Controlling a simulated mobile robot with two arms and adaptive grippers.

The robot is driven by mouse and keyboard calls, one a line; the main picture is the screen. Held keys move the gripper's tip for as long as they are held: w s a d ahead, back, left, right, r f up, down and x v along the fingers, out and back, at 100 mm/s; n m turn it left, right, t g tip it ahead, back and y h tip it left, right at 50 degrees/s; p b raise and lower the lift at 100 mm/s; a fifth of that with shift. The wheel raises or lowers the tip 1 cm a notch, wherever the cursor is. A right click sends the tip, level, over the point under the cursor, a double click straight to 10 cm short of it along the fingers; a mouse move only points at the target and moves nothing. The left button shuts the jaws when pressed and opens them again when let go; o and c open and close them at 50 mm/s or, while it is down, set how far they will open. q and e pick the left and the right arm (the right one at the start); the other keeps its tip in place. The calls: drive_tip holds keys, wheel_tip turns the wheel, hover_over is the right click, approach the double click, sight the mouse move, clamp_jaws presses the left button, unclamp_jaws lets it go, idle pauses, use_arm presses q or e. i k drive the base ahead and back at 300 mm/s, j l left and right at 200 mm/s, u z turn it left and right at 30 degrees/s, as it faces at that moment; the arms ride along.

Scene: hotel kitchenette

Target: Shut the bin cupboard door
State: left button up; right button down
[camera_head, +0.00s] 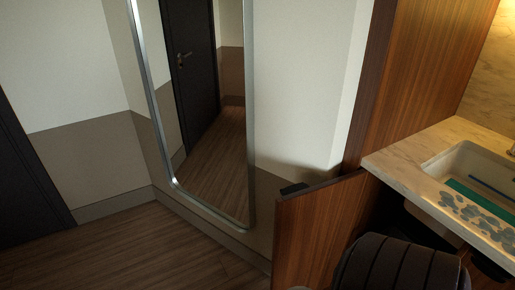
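The wooden cupboard door (318,232) stands open below the counter, swung out from the cabinet front. A small black piece (294,188) shows at its top left edge; I cannot tell what it is. Neither of my grippers can be made out.
A marble counter (400,160) with a sink (478,172) is at right, beside a tall wooden panel (415,75). A dark door (25,185) is at left. The wooden floor (130,250) is clear at lower left.

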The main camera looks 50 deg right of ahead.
sight(312, 224)
drive_tip(key=i+j, duration=0.1)
drive_tip(key=i, duration=0.4)
drive_tip(key=i+j+z, duration=0.1)
drive_tip(key=i, duration=0.4)
drive_tip(key=i+z, duration=0.2)
drive_tip(key=z, duration=0.2)
drive_tip(key=i+z, duration=0.15)
drive_tip(key=z, duration=0.25)
drive_tip(key=i+z, duration=0.2)
drive_tip(key=z, duration=0.2)
drive_tip(key=i+j+z, duration=0.15)
drive_tip(key=z, duration=0.25)
drive_tip(key=i+z, duration=0.15)
drive_tip(key=z, duration=0.3)
drive_tip(key=i+z, duration=0.15)
drive_tip(key=z, duration=0.3)
drive_tip(key=i+j+z, duration=0.15)
drive_tip(key=z, duration=0.3)
drive_tip(key=i+j+z, duration=0.15)
drive_tip(key=z, duration=0.3)
drive_tip(key=i+j+z, duration=0.1)
drive_tip(key=z, duration=0.35)
drive_tip(key=j+z, duration=0.3)
drive_tip(key=z, duration=0.15)
